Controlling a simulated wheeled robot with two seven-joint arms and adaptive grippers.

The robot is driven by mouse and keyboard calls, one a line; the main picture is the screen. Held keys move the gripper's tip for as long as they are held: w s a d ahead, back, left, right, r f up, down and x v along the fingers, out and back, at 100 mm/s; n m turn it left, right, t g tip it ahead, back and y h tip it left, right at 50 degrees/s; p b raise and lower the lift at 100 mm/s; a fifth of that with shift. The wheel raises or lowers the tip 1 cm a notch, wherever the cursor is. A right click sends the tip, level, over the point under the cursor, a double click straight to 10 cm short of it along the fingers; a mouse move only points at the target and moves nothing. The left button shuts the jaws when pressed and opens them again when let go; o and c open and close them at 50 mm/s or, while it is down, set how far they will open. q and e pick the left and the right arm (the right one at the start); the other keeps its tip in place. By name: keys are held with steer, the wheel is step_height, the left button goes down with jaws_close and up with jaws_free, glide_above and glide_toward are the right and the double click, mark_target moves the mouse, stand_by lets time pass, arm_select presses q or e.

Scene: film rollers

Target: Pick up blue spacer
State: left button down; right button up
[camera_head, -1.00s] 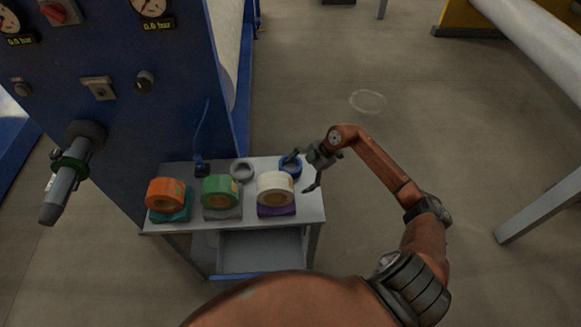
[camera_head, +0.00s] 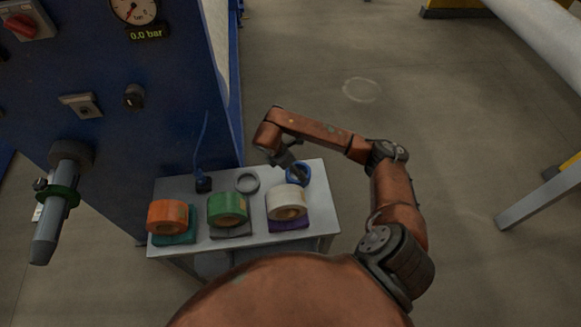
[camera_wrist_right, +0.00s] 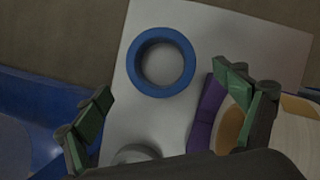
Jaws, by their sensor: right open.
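The blue spacer is a ring lying flat on the small grey table (camera_head: 328,220) near its back right corner. In the head view the spacer (camera_head: 304,174) is partly hidden by my right gripper (camera_head: 290,172). In the right wrist view the whole spacer (camera_wrist_right: 161,37) shows, ahead of and between the two spread fingers. My right gripper (camera_wrist_right: 172,108) is open and empty, above the table and apart from the spacer as seen by the wrist. My left gripper does not show.
A white roll (camera_head: 287,203) on a purple block stands close to the spacer. A green roll (camera_head: 228,209), an orange roll (camera_head: 167,217) and a grey ring (camera_head: 247,181) are further left. A blue panel (camera_head: 150,60) rises behind the table's left part.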

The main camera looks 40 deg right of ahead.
steer(key=shift+d+f, duration=0.25)
steer(key=shift+f, duration=0.3)
steer(key=x, duration=0.2)
steer(key=shift+s+d+f, duration=0.1)
steer(key=shift+f, duration=0.2)
steer(key=x, duration=0.2)
steer(key=shift+d+f+p, duration=0.1)
steer(key=shift+f+p, duration=0.15)
steer(key=shift+p, duration=0.1)
steer(key=shift+d+f, duration=0.1)
steer(key=shift+f, duration=0.4)
steer(key=c, duration=0.7)
steer(key=shift+d, duration=0.1)
steer(key=c, duration=0.7)
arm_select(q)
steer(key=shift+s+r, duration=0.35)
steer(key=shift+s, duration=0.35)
